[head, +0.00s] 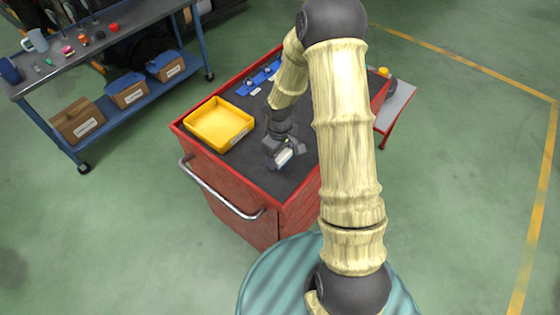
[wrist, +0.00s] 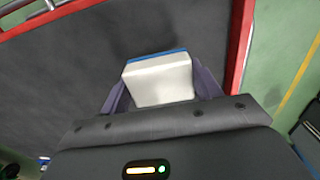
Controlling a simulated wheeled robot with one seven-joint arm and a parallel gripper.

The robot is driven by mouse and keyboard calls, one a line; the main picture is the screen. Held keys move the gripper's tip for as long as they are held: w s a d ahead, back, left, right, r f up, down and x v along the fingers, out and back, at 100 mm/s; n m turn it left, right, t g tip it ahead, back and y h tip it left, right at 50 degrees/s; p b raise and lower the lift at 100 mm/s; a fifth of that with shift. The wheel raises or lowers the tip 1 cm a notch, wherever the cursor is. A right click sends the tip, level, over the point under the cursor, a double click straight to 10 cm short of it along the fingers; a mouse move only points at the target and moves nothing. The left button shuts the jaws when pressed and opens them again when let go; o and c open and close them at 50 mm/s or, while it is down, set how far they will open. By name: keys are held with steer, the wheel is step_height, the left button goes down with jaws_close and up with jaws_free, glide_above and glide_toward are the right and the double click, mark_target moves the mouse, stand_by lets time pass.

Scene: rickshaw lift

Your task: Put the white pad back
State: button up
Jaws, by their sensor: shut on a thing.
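The white pad (wrist: 160,82) is a white block with a blue strip along its far edge. In the wrist view my gripper (wrist: 160,92) is shut on it, with one dark finger on each side. In the head view my gripper (head: 283,152) and the white pad (head: 284,158) are over the dark top of the red cart (head: 232,198), right of the yellow tray. I cannot tell whether the pad touches the cart top.
A yellow tray (head: 219,124) sits on the cart's left part. A blue strip with small items (head: 260,78) lies along the cart's far side. A workbench (head: 88,41) with small objects on top and boxes below stands at upper left. Dark cart top around my gripper is clear.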

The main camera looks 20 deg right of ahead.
mark_target(280, 162)
steer(key=shift+f+p, duration=0.35)
steer(key=shift+f, duration=1.65)
steer(key=shift+f, duration=0.1)
steer(key=o, duration=1)
steer(key=shift+o, duration=0.2)
step_height(280, 162, up, 12)
steer(key=shift+r+b, duration=0.1)
steer(key=shift+b, duration=0.55)
